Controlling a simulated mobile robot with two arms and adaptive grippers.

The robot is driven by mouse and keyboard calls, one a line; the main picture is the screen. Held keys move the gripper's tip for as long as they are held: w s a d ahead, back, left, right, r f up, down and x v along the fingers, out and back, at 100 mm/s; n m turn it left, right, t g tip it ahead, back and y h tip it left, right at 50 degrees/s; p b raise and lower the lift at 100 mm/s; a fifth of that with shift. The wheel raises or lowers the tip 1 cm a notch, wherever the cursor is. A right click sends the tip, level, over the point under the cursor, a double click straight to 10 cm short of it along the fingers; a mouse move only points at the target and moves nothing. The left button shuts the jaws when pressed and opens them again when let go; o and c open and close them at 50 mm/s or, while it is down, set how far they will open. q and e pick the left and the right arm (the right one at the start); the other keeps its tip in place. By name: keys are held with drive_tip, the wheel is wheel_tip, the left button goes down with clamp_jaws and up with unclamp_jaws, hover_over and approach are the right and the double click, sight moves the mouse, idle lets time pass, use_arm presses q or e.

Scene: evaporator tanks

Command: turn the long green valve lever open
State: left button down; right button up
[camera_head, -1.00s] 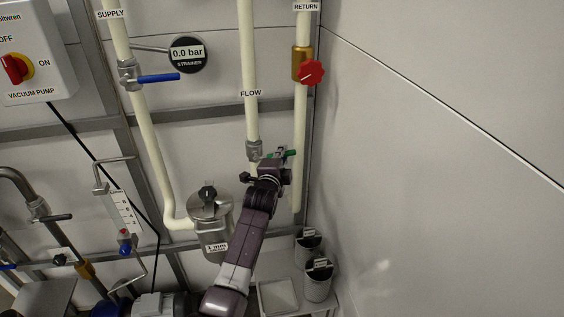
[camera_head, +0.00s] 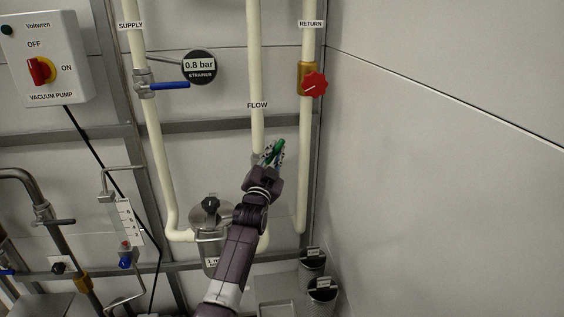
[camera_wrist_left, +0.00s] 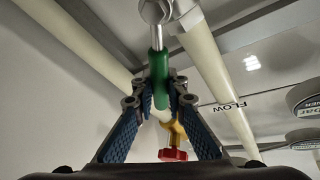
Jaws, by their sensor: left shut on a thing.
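The long green valve lever (camera_head: 279,145) is on the FLOW pipe (camera_head: 255,60), below its label. It points up and to the right in the head view. My left gripper (camera_head: 271,155) comes up from below and is shut on the green lever. In the left wrist view the green lever (camera_wrist_left: 160,92) runs between the two blue-padded fingers of my left gripper (camera_wrist_left: 160,95), with its metal stem and fitting above. The gripper hides most of the valve body in the head view. My right gripper is not in view.
A red knob (camera_head: 314,83) sits on the RETURN pipe to the right. A blue lever (camera_head: 170,86) is on the SUPPLY pipe, beside the strainer gauge (camera_head: 199,67) reading 0.8 bar. A metal strainer pot (camera_head: 209,215) stands left of my arm. The right wall is bare.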

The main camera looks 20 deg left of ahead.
use_arm(q)
drive_tip(key=n, duration=0.1)
drive_tip(key=s+a+n+y+b, duration=0.1)
drive_tip(key=n, duration=0.1)
drive_tip(key=a+r+n+y+b, duration=0.1)
drive_tip(key=shift+s+n+t, duration=0.2)
drive_tip(key=shift+n+t, duration=0.1)
drive_tip(key=shift+n, duration=0.1)
drive_tip(key=n+y, duration=0.1)
drive_tip(key=a+n+b, duration=0.1)
drive_tip(key=shift+s+a+r+n+y, duration=0.1)
drive_tip(key=shift+s+n+y, duration=0.2)
drive_tip(key=shift+s+y, duration=0.1)
drive_tip(key=shift+s+a+n+y, duration=0.2)
drive_tip(key=shift+a+n+y, duration=0.2)
drive_tip(key=shift+n, duration=0.4)
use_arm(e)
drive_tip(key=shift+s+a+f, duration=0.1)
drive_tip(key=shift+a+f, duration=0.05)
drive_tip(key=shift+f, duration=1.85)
use_arm(q)
drive_tip(key=c, duration=1.9)
unclamp_jaws()
drive_tip(key=shift+s+r, duration=0.1)
